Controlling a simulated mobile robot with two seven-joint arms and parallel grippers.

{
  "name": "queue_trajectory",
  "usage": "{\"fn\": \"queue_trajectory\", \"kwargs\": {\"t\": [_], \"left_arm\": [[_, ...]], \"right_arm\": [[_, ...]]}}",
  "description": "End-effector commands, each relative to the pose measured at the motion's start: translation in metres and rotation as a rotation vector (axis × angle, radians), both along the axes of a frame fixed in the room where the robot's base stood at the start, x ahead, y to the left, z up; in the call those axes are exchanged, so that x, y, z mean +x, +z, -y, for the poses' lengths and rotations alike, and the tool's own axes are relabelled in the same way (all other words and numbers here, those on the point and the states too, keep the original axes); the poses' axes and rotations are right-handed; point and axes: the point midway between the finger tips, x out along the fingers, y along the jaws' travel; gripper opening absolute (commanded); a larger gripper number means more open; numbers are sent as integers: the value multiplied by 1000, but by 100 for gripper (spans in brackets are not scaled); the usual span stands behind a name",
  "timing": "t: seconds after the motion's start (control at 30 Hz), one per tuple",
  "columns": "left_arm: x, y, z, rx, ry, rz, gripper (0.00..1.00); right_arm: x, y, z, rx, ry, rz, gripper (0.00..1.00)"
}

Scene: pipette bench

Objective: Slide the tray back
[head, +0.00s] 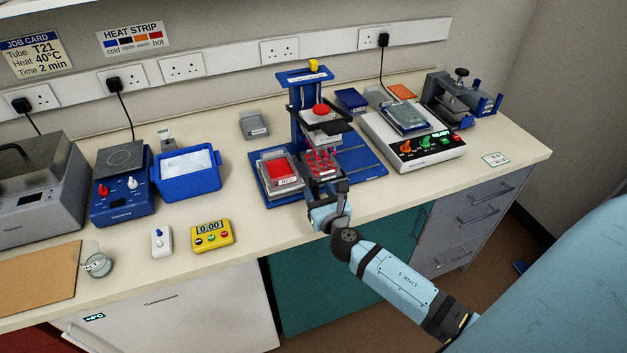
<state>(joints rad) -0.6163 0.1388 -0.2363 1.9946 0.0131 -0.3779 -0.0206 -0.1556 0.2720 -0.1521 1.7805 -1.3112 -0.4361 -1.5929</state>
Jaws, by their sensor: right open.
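A blue press-like stand (309,100) with a red knob (321,110) stands on a blue base (366,168) in the middle of the bench. A plate with red wells (321,158) sits low in the stand, under its grey head. A red-topped box (279,171) sits on the left part of the base. My right gripper (323,178) is open at the front of the stand, close to the plate's front edge. Its fingers are small and partly merge with the stand, so contact is unclear. Which part is the sliding tray is hard to tell. My left gripper is out of view.
A blue ice tub (187,190) and a blue hot plate unit (122,200) stand to the left. A white device (408,149) with knobs stands to the right. A yellow timer (212,235) and a white switch (161,241) lie near the front edge. Bench between timer and stand is clear.

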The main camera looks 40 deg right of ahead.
Motion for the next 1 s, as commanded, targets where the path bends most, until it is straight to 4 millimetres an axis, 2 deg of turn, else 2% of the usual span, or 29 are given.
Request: {"fn": "queue_trajectory", "kwargs": {"t": [0.1, 0.23, 0.6, 0.63, 0.83, 1.0], "left_arm": [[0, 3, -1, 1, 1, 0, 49], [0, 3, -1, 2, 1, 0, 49], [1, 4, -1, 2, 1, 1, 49], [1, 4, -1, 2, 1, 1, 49], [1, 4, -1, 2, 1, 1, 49], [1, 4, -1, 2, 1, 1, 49]], "right_arm": [[20, 1, 5, 1, 0, 1, 49], [32, 0, 8, 1, -1, 0, 49], [38, 0, 9, 2, 0, -1, 49], [38, 0, 9, 2, 0, -1, 47], [38, 0, 9, 2, 0, -1, 1], [37, -1, 11, 1, 0, -1, 0]]}}
